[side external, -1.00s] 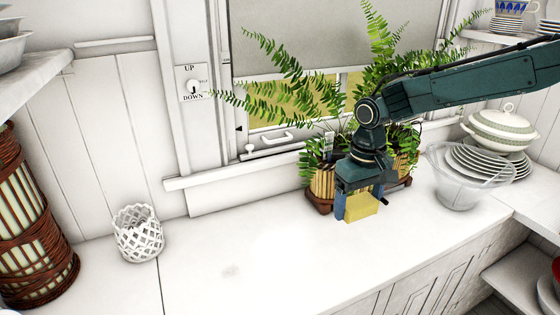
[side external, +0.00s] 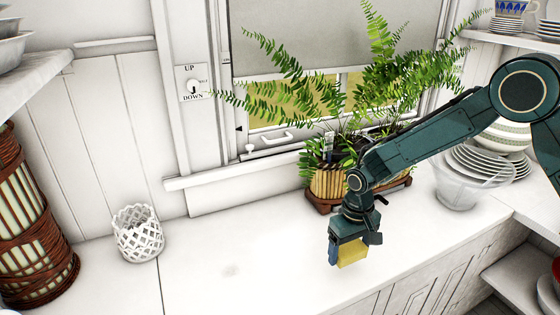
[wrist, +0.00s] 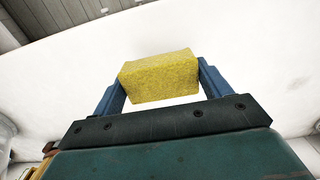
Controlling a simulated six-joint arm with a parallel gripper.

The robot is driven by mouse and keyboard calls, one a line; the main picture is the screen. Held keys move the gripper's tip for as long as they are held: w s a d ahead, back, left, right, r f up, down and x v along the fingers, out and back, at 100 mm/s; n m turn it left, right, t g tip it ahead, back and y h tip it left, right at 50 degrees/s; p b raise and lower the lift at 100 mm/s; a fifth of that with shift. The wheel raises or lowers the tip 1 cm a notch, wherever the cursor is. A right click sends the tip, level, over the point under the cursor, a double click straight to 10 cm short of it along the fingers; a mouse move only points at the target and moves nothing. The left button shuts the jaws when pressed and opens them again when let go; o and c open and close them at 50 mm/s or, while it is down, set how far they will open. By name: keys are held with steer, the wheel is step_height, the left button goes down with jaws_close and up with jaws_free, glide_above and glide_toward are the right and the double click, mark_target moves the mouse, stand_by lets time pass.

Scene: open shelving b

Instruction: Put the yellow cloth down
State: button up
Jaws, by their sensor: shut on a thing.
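The yellow cloth (side external: 352,251) looks like a small block with a rough surface. My gripper (side external: 341,252) is shut on it, above the white counter (side external: 260,262) near its front edge. In the wrist view the cloth (wrist: 160,78) sits between the two blue fingers of my gripper (wrist: 160,82), one on each side. I cannot tell from these views exactly how far it is above the counter.
A potted fern (side external: 330,185) stands behind my gripper by the window. A clear bowl (side external: 458,190) and stacked plates (side external: 482,162) stand at the right. A white lattice holder (side external: 138,233) stands at the left. The counter between is clear.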

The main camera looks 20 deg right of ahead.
mark_target(346, 270)
steer(key=shift+f, duration=2.15)
steer(key=o, duration=1.3)
steer(key=shift+f, duration=0.1)
step_height(346, 270, up, 12)
steer(key=shift+r, duration=0.1)
